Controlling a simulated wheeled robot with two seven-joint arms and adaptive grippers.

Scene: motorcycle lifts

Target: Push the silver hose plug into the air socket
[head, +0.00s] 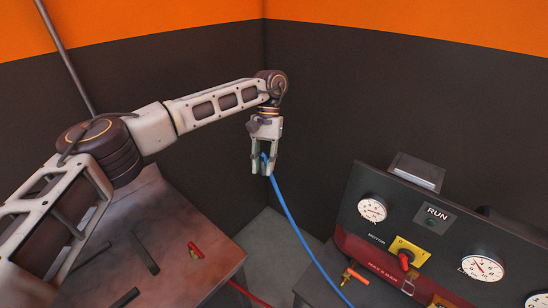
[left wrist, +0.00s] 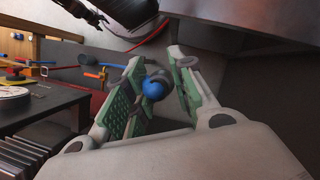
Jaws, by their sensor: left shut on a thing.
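My left gripper (head: 262,168) is raised in front of the dark corner, pointing down. It is shut on the blue hose (head: 291,222), at the hose's upper end. In the left wrist view the round blue hose end (left wrist: 155,84) sits between the green finger pads of the left gripper (left wrist: 157,62), with a dark grey ring beside it. I cannot make out the silver plug's metal tip. The hose runs down and right toward the control panel. I cannot tell the air socket for sure; small brass fittings with an orange handle (head: 356,276) sit below the panel. My right gripper does not show.
The black panel (head: 447,240) with gauges (head: 372,208), a yellow-plated red switch (head: 405,255) and a RUN sign stands at right. A brown table (head: 185,215) with dark bars and a red fitting (head: 195,250) is at left. A red hose (head: 248,294) crosses the gap. Air around the gripper is clear.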

